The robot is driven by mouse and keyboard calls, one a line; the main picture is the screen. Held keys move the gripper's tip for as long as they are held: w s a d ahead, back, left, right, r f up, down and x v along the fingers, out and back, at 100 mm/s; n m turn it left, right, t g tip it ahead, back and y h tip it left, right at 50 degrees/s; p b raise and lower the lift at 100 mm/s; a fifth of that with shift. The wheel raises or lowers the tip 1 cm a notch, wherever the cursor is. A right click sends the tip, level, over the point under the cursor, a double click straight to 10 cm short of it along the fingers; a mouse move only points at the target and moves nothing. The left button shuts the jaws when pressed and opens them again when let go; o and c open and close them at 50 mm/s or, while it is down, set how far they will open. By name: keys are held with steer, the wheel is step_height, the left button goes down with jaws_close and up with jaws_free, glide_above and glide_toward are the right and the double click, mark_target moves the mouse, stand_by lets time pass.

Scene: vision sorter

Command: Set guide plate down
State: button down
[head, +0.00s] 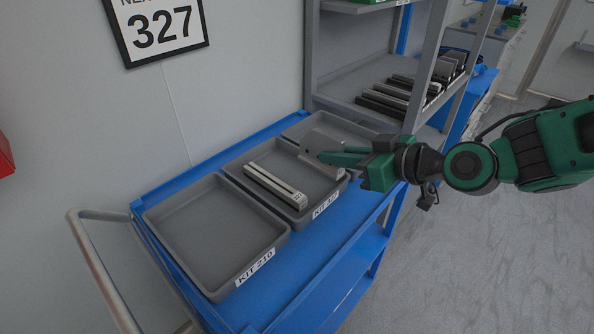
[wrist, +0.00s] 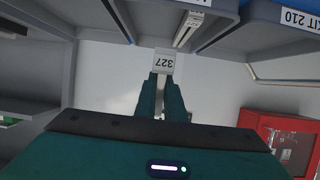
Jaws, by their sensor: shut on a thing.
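My gripper (head: 326,158) is shut on the guide plate (head: 318,142), a flat grey piece, and holds it over the right part of the middle grey tray (head: 232,172), labelled KIT 327. In the wrist view the plate (wrist: 164,62) sits between my green fingertips (wrist: 160,80) and bears a 327 label. A pale slotted rail (head: 275,186) lies in the same tray, left of the plate. It also shows in the wrist view (wrist: 188,30). Whether the plate touches the tray I cannot tell.
The trays stand on a blue cart (head: 345,235) with a grey handle (head: 95,265). The KIT 210 tray (head: 215,290) at the near left is empty. Another tray (head: 292,125) lies behind, partly hidden. A grey shelf (head: 350,85) with dark and pale parts stands behind the cart.

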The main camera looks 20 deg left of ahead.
steer(key=w+a+f, duration=0.4)
steer(key=w+a, duration=0.1)
steer(key=w+a+f, duration=0.2)
steer(key=a, duration=0.1)
steer(key=shift+w+a+f, duration=0.1)
steer(key=shift+w+f, duration=0.15)
steer(key=shift+f, duration=2)
steer(key=shift+f, duration=0.1)
steer(key=c, duration=1.8)
jaws_free()
steer(key=shift+c, duration=0.2)
steer(key=v, duration=1.2)
steer(key=shift+w, duration=0.1)
